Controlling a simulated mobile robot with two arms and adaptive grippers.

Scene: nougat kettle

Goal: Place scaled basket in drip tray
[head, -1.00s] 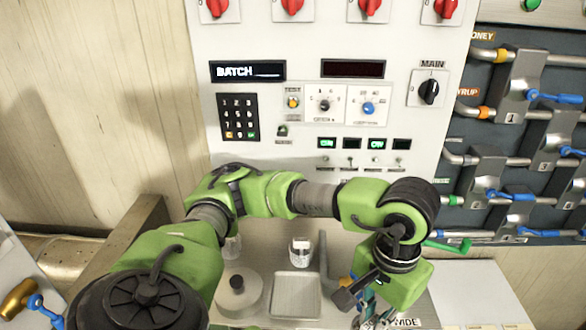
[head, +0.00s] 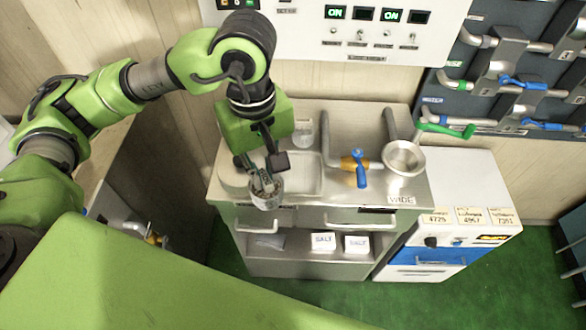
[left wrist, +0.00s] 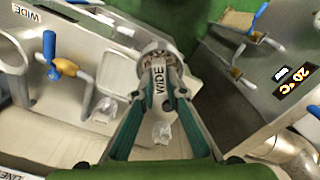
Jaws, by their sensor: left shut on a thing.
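My left gripper (head: 260,176) is shut on a small basket (head: 266,194) with dark brown contents. In the head view it hangs at the front left of the steel counter. In the left wrist view the basket (left wrist: 154,52) shows beyond the fingertips, with a "WIDE" label (left wrist: 158,80) between the fingers. A shallow, pale square tray (head: 308,180), which looks like the drip tray, lies to the right of and behind the basket; its left part is hidden by my gripper. The basket appears apart from the tray. My right gripper is not in view.
A pipe with a blue-handled valve (head: 360,168) stands right of the tray. A round metal funnel or strainer (head: 404,158) is further right, above a "WIDE" label (head: 402,199). A small glass jar (head: 302,130) stands behind the tray. Salt packets (head: 322,241) lie on the lower shelf.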

